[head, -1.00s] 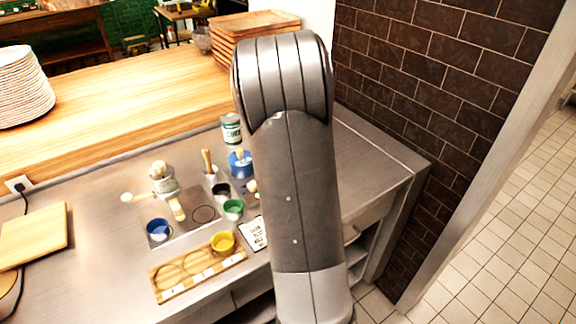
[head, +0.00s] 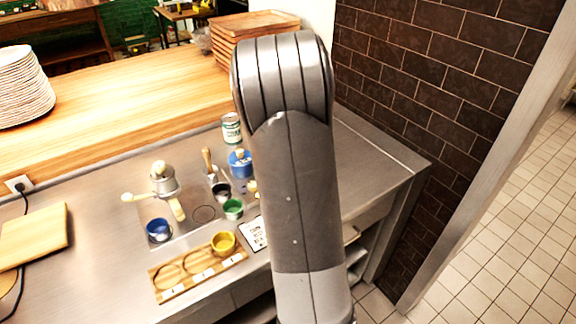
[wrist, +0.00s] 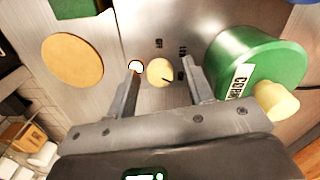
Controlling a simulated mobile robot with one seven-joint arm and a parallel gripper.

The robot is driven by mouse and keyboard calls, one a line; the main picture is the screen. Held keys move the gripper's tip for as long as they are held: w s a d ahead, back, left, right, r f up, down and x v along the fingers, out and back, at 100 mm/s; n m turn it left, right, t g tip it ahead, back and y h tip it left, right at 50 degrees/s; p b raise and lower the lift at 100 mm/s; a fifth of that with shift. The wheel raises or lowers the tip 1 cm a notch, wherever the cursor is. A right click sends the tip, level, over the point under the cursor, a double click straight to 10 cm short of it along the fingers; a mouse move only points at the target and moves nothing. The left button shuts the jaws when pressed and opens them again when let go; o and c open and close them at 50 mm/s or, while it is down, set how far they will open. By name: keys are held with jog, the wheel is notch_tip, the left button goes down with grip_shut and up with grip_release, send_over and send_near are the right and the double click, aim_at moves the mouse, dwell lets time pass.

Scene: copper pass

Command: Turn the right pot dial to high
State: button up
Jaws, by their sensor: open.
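In the wrist view a round cream dial (wrist: 160,72) with a dark pointer mark sits on a grey metal panel. My gripper (wrist: 160,68) is open, with one finger on each side of the dial; I cannot tell whether either finger touches it. A green pot (wrist: 238,55) with a white label and a cream handle is right of the fingers. In the head view my arm hides the gripper.
An orange disc (wrist: 72,60) lies left of the fingers. On the counter stand a blue pot (head: 240,165), a green cup (head: 233,209), a yellow cup (head: 223,243) on a wooden holder, a blue cup (head: 158,230) and a grey pot (head: 163,182). The counter right of my arm is clear.

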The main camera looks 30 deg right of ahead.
notch_tip(320, 180, up, 11)
jog(key=shift+f, duration=0.15)
jog(key=shift+a, duration=0.1)
dwell(0.6)
jog(key=s+a+r+n+t, duration=0.2)
jog(key=s+a+r+n, duration=0.25)
jog(key=a, duration=0.35)
jog(key=s+a+r+n+t, duration=0.1)
jog(key=s+a+r+n, duration=0.2)
jog(key=s+a, duration=0.35)
jog(key=s+a+f+n+t, duration=0.2)
jog(key=s+a+n, duration=0.6)
jog(key=s, duration=0.3)
jog(key=shift+s+a+t, duration=0.3)
jog(key=shift+s+a, duration=0.1)
jog(key=shift+a, duration=0.5)
jog(key=shift+c, duration=0.6)
